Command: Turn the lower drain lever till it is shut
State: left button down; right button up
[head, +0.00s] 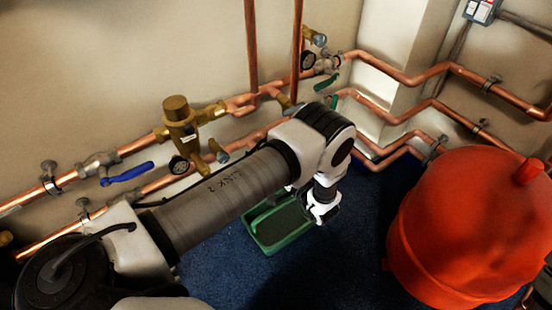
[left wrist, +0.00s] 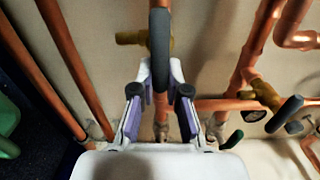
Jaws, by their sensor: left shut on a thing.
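In the left wrist view my left gripper (left wrist: 160,80) is shut on a dark grey lever handle (left wrist: 160,45), which lies lengthwise between its fingertips. A brass fitting (left wrist: 130,38) and a copper pipe sit just behind this lever. A second dark grey lever (left wrist: 285,114) on another brass fitting is to the right, apart from the gripper. In the head view part of my left gripper's white body (head: 321,204) shows below the arm's white joint. The held lever and the fingertips cannot be made out there. My right gripper is in neither view.
A red tank (head: 470,235) stands to the right of the gripper. A green tray (head: 252,237) lies on the blue floor below. Copper pipes (head: 400,115), a blue lever (head: 127,174), a brass valve (head: 180,125) and a green lever (head: 328,80) line the wall.

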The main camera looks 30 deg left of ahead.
pick_arm(q)
jog(key=shift+f, duration=0.1)
jog(key=c, duration=1.2)
grip_release()
notch_tip(320, 180, up, 10)
